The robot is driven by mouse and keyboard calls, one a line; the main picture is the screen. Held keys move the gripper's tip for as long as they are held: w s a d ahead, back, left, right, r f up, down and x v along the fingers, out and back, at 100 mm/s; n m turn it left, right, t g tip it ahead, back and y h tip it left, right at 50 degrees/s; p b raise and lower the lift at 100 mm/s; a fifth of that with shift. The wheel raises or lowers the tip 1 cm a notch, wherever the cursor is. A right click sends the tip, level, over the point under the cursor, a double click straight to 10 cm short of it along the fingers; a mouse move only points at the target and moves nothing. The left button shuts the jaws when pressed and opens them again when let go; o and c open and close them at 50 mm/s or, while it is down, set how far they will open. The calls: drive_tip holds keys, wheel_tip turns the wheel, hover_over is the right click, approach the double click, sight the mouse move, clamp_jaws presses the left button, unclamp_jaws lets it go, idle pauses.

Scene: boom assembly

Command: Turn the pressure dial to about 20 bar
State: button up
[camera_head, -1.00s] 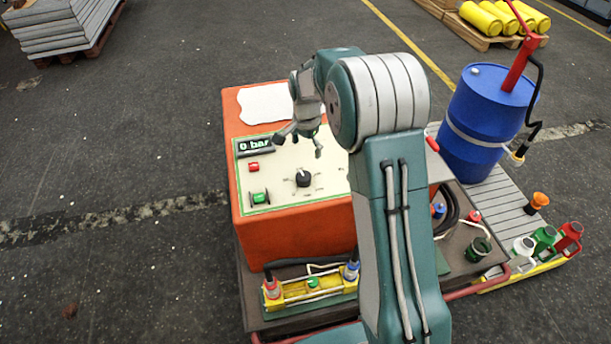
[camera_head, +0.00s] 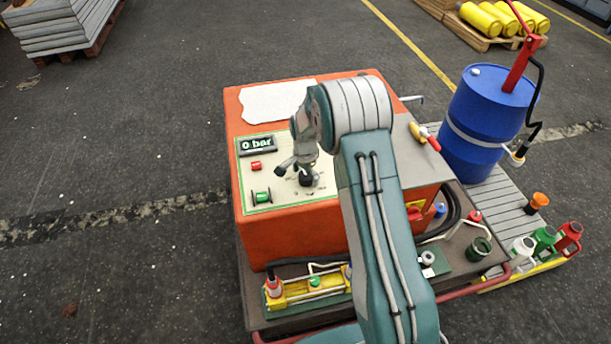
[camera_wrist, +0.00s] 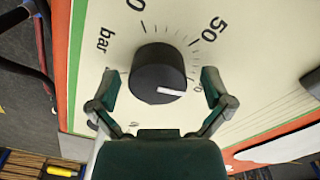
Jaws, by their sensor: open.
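The pressure dial is a black round knob (camera_wrist: 158,72) with a white pointer mark, on a cream panel (camera_wrist: 185,20) with a printed scale. The word "bar" and the number 50 are readable in the wrist view; other numbers are partly cut off or hidden. In the head view the dial (camera_head: 305,179) is partly covered by my gripper. My gripper (camera_head: 297,168) is above the panel at the dial. In the wrist view the open fingers (camera_wrist: 160,86) stand on either side of the knob, with gaps visible. The display (camera_head: 257,145) reads 0 bar.
The dial sits on an orange cabinet (camera_head: 300,220). A red button (camera_head: 256,166) and a green control (camera_head: 261,196) are left of it. A blue drum (camera_head: 485,125) stands to the right. Colored bottles (camera_head: 547,240) stand at the lower right.

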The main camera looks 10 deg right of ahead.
drive_tip(key=shift+d, duration=0.15)
drive_tip(key=c, duration=1.1)
drive_tip(key=shift+f+n, duration=0.1)
drive_tip(key=shift+n, duration=0.3)
drive_tip(key=n, duration=1.7)
drive_tip(key=shift+s+n, duration=0.1)
drive_tip(key=shift+n, duration=0.2)
